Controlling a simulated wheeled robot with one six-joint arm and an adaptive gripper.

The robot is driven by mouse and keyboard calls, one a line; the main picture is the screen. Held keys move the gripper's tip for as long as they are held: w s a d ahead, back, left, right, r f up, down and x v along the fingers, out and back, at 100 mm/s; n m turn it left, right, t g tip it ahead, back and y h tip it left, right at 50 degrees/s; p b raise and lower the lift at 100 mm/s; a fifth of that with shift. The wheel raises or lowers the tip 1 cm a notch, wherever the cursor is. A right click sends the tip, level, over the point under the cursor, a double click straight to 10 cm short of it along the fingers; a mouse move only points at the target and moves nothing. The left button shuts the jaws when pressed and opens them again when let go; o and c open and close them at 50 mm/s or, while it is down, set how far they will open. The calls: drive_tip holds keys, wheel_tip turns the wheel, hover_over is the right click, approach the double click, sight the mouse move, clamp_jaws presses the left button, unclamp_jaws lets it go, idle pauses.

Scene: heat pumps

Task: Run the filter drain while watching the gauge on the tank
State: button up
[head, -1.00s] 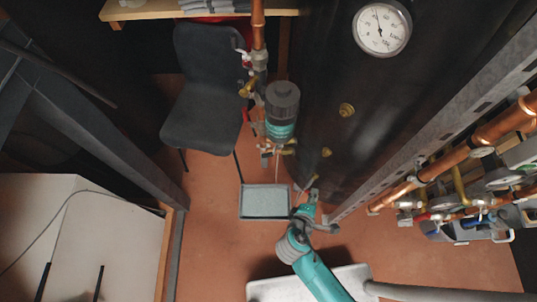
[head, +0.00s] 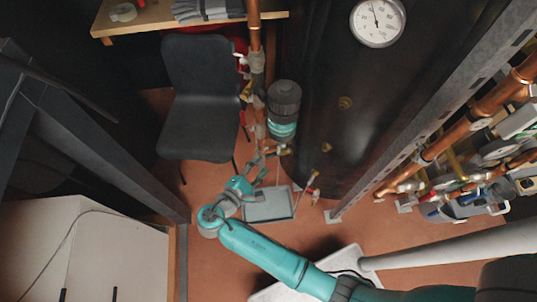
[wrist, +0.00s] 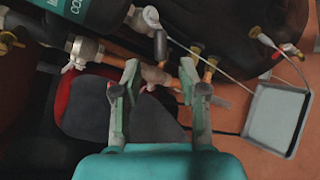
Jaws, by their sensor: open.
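The gauge (head: 378,21) is a round white dial on the dark tank (head: 325,70); its needle points nearly straight up, and its numbers are too small to read. The filter (head: 283,110), a grey and teal cylinder, hangs left of the tank; its lower part shows at the upper left in the wrist view (wrist: 88,14). A thin pale line runs from under the filter toward a grey tray (head: 268,206) on the floor, also in the wrist view (wrist: 276,121). My gripper (head: 264,163) is open, below and left of the filter. Its fingers (wrist: 160,76) appear before the pipework, with nothing clearly between them.
A dark chair (head: 200,95) stands left of the filter. Copper pipes and valves (head: 460,150) line the right side behind a grey metal post (head: 425,115). A wooden table (head: 150,22) is at the back, and a white cabinet (head: 95,245) at lower left. Some reddish floor is clear.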

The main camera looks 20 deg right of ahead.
sight(269, 157)
drive_tip(key=x, duration=0.7)
clamp_jaws()
